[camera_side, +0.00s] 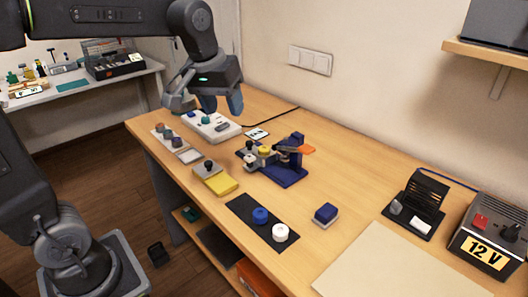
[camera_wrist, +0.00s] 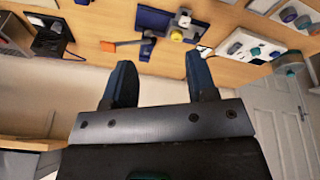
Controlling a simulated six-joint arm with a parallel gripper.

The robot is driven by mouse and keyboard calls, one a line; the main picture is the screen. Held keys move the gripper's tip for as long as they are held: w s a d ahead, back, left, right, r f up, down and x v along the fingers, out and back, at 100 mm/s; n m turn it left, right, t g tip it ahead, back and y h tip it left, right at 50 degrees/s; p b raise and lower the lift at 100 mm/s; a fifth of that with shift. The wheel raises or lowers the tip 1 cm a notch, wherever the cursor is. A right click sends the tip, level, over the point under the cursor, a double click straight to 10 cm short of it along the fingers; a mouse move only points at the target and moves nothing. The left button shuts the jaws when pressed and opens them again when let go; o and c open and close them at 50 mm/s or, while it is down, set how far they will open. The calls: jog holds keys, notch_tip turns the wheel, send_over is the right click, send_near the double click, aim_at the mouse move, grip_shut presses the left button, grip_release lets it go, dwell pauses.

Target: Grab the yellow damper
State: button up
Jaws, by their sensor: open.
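The yellow damper (camera_side: 264,151) looks like a small yellow round piece, seated at the blue fixture (camera_side: 288,174) in the middle of the table. In the wrist view it shows as a small yellow patch (camera_wrist: 177,36) beside the blue fixture (camera_wrist: 152,19), partly hidden by grey parts. My gripper (camera_side: 223,110) hangs above the back of the table, behind and left of the fixture, touching nothing. Its two blue fingers are apart with nothing between them, as the wrist view also shows (camera_wrist: 159,65).
An orange lever (camera_side: 302,149) sticks out from the fixture. A yellow block with a black knob (camera_side: 220,183) lies left of it. A black mat (camera_side: 240,207) holds blue and white knobs. A white panel (camera_side: 225,131) lies behind. A 12 V box (camera_side: 490,235) stands far right.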

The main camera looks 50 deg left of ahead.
jog(key=w+a+f+n+g, duration=0.2)
jog(key=w+a+n, duration=0.2)
jog(key=w, duration=0.7)
jog(key=n+g, duration=0.1)
jog(key=n, duration=0.3)
send_over(263, 147)
notch_tip(263, 147, down, 8)
jog(key=f, duration=0.8)
jog(key=shift+d, duration=0.25)
jog(key=shift+a+f, duration=0.2)
jog(key=shift+f, duration=2.45)
jog(key=shift+c, duration=0.2)
jog(key=c, duration=0.7)
jog(key=shift+o, duration=0.2)
jog(key=shift+w+r, duration=0.1)
jog(key=shift+r, duration=0.05)
